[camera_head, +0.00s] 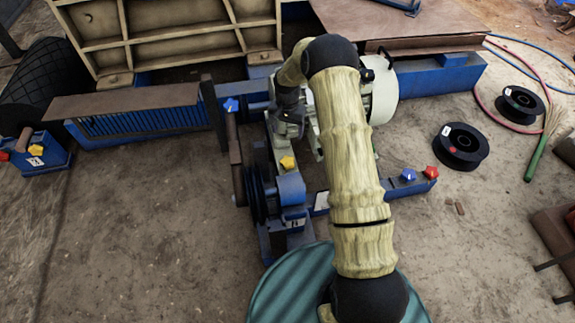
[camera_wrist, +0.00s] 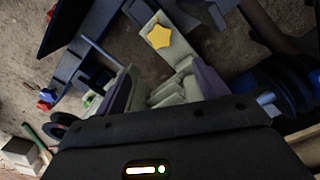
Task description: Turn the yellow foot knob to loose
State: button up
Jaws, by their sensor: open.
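A yellow star-shaped knob (camera_head: 287,162) sits on the machine just below my gripper (camera_head: 288,122) in the head view. In the wrist view the yellow knob (camera_wrist: 160,36) sits at the end of a pale grey foot or bracket, ahead of my gripper (camera_wrist: 166,76). My gripper is open, its fingers spread to either side, and the knob lies apart beyond the fingertips. I cannot read any loose or tight marking. In the head view my arm covers part of the machine and the fingers are hard to make out.
A blue knob (camera_head: 408,174) and a red knob (camera_head: 431,172) stand on the blue beam at right. Another blue knob (camera_head: 230,104) is at upper left. A second yellow knob (camera_head: 36,150) is on a far-left blue box. A black belt wheel (camera_head: 258,185) stands close by.

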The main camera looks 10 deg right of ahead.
aim_at(288, 161)
jog(key=shift+r, duration=0.1)
notch_tip(288, 161, down, 18)
jog(key=b, duration=0.9)
jog(key=shift+r, duration=0.25)
jog(key=c, duration=1)
